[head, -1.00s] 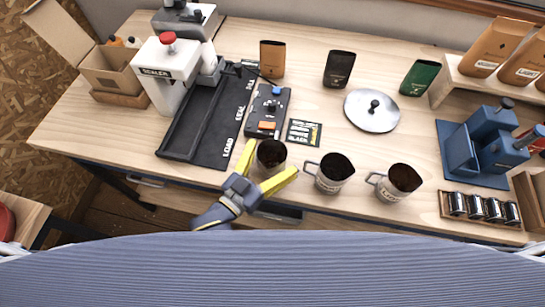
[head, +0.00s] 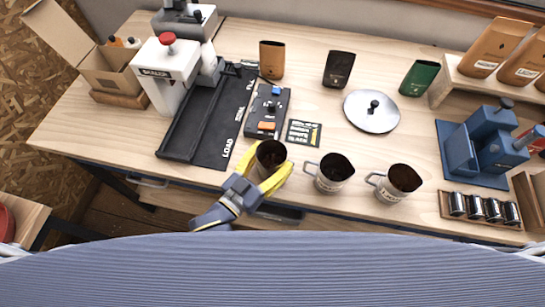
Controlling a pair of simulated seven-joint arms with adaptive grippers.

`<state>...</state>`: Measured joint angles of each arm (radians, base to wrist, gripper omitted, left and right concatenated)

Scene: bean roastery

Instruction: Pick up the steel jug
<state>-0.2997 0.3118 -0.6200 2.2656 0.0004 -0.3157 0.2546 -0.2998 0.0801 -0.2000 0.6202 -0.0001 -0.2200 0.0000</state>
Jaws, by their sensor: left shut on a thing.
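Three jugs with dark insides stand in a row near the bench's front edge. The leftmost jug (head: 270,156) is between the yellow fingers of my left gripper (head: 267,172), which is shut on it. The fingers cover its sides, and it looks upright. I cannot tell whether its base is off the bench. The middle jug (head: 329,181) and the right jug (head: 392,189) are grey with handles on their left and printing on the front. My right gripper is out of view.
A black control box (head: 281,98) and a dark card (head: 303,134) lie just behind the jugs. A black mat (head: 209,147) is to the left, a round lid (head: 358,111) behind right. A rack of small canisters (head: 452,214) stands at the right front.

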